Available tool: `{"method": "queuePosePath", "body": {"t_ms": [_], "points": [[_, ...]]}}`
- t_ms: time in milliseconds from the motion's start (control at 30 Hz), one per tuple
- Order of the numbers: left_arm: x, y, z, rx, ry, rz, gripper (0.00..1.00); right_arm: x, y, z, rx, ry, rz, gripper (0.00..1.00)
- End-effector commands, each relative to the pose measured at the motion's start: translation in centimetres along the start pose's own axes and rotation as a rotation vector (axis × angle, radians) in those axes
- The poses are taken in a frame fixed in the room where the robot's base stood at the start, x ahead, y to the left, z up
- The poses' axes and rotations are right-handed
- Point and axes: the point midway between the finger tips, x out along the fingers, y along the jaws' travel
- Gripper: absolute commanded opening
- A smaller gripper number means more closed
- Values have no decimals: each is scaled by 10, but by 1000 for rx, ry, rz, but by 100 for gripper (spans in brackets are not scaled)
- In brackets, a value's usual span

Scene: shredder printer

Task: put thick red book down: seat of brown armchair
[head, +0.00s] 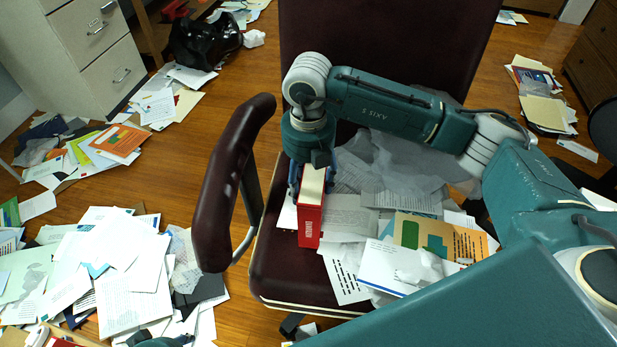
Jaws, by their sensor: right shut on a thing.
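The thick red book (309,222) stands upright over the left part of the seat of the brown armchair (275,262), its spine facing me. My right gripper (311,183) points down and is shut on the book's upper end. The book's lower end is at or just above the seat and papers; I cannot tell whether it touches. The seat is largely covered with loose papers. The seat's right part is hidden behind my right arm. My left gripper is not clearly visible; only a small dark teal part shows at the bottom left edge.
The chair's left armrest (215,190) rises close beside the book, and the backrest (385,45) stands behind. Papers (395,215) and crumpled sheets cover the seat. More paper piles (120,265) lie on the wooden floor. A white drawer cabinet (85,50) stands at the top left.

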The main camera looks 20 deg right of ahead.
Motion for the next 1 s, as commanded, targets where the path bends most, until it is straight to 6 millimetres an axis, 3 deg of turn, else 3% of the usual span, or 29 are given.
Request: {"method": "queuePosePath", "body": {"t_ms": [267, 300, 367, 767, 1000], "points": [[-3, 0, 0, 0, 0, 0, 40, -1, 1, 1, 0, -3, 4, 0], [-4, 0, 0, 0, 1, 0, 40, 1, 0, 0, 0, 0, 0, 63], [-5, 0, -1, -1, 2, 0, 40, 1, 0, 0, 0, 0, 0, 75], [-5, 0, -3, -1, 9, 0, 40, -3, 0, 0, 0, 0, 0, 76], [23, 2, 5, 3, -13, 3, 40, -48, 1, 1, 0, -3, 3, 76]]}}
